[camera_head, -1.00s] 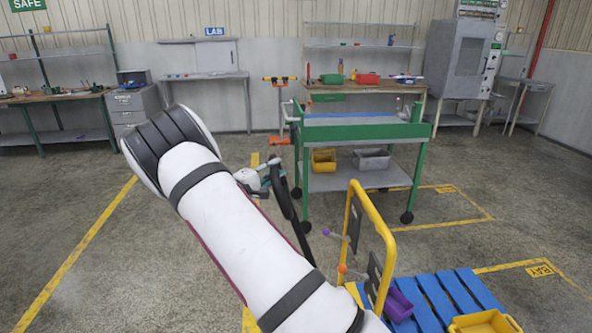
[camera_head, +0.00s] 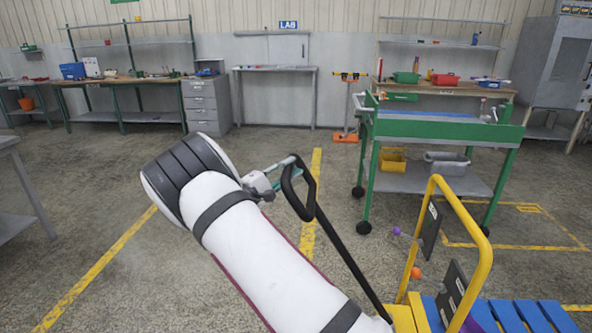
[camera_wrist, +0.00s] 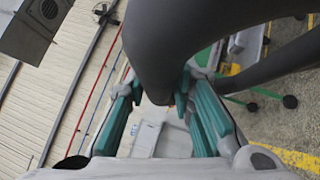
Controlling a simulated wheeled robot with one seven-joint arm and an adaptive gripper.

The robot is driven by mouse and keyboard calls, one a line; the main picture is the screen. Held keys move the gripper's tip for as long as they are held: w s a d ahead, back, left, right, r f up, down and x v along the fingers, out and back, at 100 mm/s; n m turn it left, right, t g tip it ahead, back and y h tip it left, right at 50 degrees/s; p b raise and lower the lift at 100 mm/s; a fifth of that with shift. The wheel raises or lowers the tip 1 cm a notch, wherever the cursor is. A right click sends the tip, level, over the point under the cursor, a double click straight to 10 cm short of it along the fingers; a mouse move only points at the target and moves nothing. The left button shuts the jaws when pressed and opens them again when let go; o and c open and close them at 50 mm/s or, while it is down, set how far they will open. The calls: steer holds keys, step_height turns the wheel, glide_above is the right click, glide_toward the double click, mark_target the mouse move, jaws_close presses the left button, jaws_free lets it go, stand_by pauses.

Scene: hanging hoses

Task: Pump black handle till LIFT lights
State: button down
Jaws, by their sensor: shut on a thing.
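The black handle (camera_head: 346,257) is a long dark bar with a loop at its top. In the head view it leans up and left from the yellow pallet-truck frame. My gripper (camera_head: 278,176) is at the left side of the loop, shut on it. The wrist view shows the dark handle (camera_wrist: 155,48) passing between the teal fingers. Two dark panels, an upper one (camera_head: 430,228) and a lower one (camera_head: 453,292), hang on the yellow frame. I cannot read them or tell whether any light is on.
The yellow frame (camera_head: 484,285) stands beside a blue slatted pallet (camera_head: 548,316). A purple knob (camera_head: 396,231) and an orange knob (camera_head: 416,273) sit near it. A green cart (camera_head: 442,129) stands behind. The floor left of my arm is mostly open.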

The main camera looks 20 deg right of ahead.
steer(key=shift+w+a, duration=0.1)
steer(key=shift+a, duration=0.05)
steer(key=c, duration=1.4)
jaws_free()
steer(key=shift+o, duration=0.2)
steer(key=v, duration=1.2)
steer(key=shift+f, duration=0.15)
